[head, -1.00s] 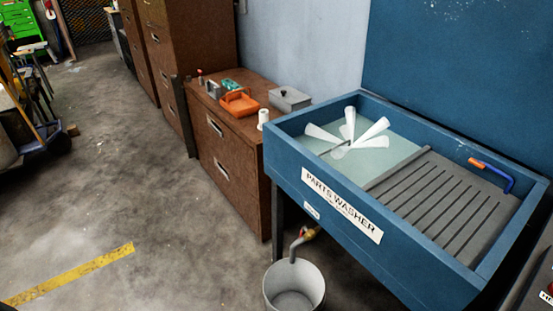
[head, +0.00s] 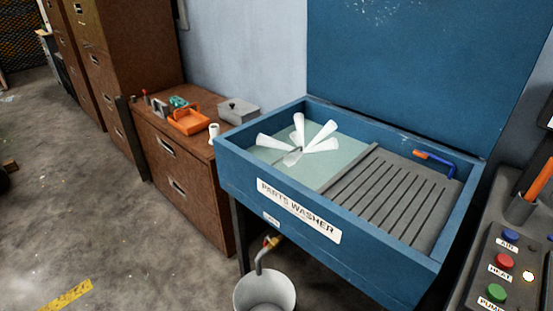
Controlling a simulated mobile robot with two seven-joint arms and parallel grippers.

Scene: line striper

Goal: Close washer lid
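The blue parts washer (head: 232,172) stands at the middle right, with a "PARTS WASHER" label on its front. Its blue lid (head: 410,75) is raised upright along the back edge, against the wall. Inside the basin, several white cone-shaped pieces (head: 321,131) fan out at the left over pale liquid. A grey slatted rack (head: 385,195) fills the right side. A blue hooked tool with an orange handle (head: 436,160) lies at the rack's back right. Neither of my grippers shows in the head view.
A brown cabinet (head: 181,183) with an orange tray (head: 189,122) and a grey box (head: 238,111) stands left of the washer. A bucket (head: 265,292) sits below a drain tap (head: 268,246). A control panel (head: 505,262) with coloured buttons is at right. The floor at left is clear.

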